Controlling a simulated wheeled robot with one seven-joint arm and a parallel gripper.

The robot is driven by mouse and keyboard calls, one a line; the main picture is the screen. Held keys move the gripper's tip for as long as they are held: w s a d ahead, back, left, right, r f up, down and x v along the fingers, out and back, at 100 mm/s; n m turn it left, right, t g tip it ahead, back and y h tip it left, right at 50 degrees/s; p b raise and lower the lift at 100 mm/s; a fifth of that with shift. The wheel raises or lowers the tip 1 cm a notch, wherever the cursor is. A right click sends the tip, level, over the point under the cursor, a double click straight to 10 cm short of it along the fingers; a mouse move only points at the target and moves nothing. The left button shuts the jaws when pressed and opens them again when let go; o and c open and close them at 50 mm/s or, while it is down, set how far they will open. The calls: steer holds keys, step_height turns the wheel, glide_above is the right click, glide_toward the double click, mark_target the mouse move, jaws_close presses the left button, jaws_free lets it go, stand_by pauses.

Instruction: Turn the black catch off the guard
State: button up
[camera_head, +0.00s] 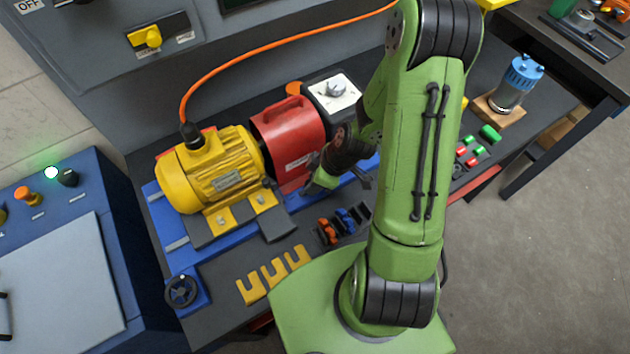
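The red guard (287,142), with a handle loop on top, stands on a blue base between the yellow motor (212,172) and a dark unit with a white top (333,92). My gripper (314,186) is low at the guard's front right side, its tip close to the guard's lower edge. It is small and partly dark in this view, so I cannot tell whether its fingers are open or touch anything. I cannot clearly pick out the black catch. It may be hidden by my gripper and wrist or blend with the dark parts there.
An orange cable (260,48) arches from the motor over the bench. A blue-topped cylinder (520,85) stands at right. My arm covers the bench's middle right.

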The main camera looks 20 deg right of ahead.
steer(key=shift+d+f, duration=0.1)
stand_by(0.4)
steer(key=o, duration=1)
steer(key=shift+o, duration=0.2)
steer(key=p+v, duration=0.2)
steer(key=v, duration=1.3)
steer(key=shift+r, duration=0.4)
steer(key=shift+d, duration=0.1)
